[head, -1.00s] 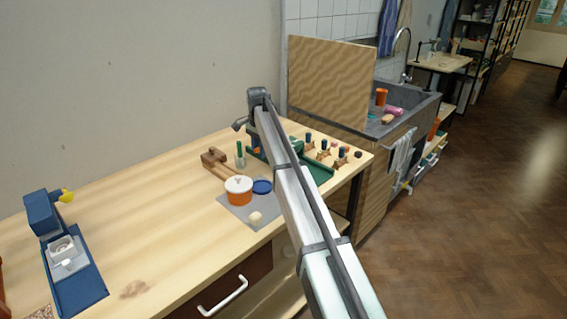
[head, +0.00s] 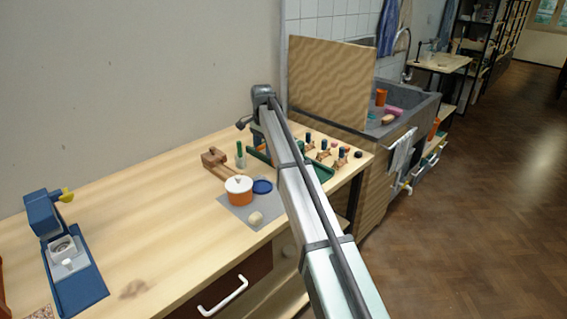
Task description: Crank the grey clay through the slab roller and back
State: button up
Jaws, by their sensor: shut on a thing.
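A green frame or bed, which looks like the slab roller (head: 325,172), stands at the far right end of the wooden bench. My arm crosses in front of it, so only its right edge and a small left part show. I cannot make out its crank or rollers, and no grey clay shows on its visible parts. My arm reaches over it from the lower right and bends down at a dark grey wrist joint. My gripper's fingers are hidden behind my own arm, so I cannot see what they touch.
An orange tub (head: 239,192), a blue lid (head: 262,187) and a pale ball (head: 256,218) sit on a grey mat (head: 236,212). A wooden mallet (head: 214,158) and several small tools (head: 325,150) stand nearby. A blue press (head: 75,275) is at the left. The bench middle is clear.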

jog(key=shift+s+d+r, duration=0.1)
jog(key=shift+s+d, duration=0.9)
jog(key=shift+d, duration=0.05)
jog(key=shift+s+d+r, duration=0.35)
jog(key=shift+s+d, duration=0.25)
jog(key=shift+s, duration=0.05)
